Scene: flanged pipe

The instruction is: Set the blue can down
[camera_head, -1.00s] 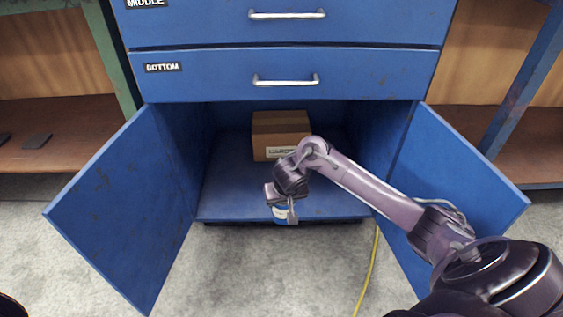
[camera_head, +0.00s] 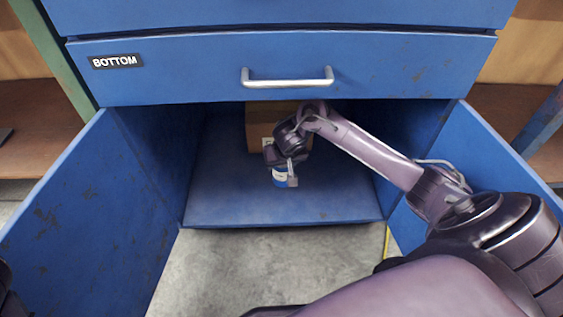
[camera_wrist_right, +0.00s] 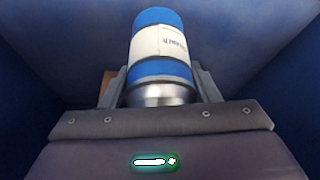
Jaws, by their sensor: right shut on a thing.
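The blue can (camera_head: 280,181) has a white label and is between the jaws of my right gripper (camera_head: 284,172), inside the open cabinet. In the right wrist view the can (camera_wrist_right: 161,50) stands out between the two fingers of the right gripper (camera_wrist_right: 160,88), which is shut on it. The can is over the cabinet floor (camera_head: 230,206); whether its base touches the floor cannot be told. My left gripper is not in view.
A cardboard box (camera_head: 262,125) stands behind the gripper in the cabinet. Blue doors stand open at left (camera_head: 85,205) and right (camera_head: 440,165). The bottom drawer (camera_head: 400,70) is shut above. The cabinet floor is clear left of the can.

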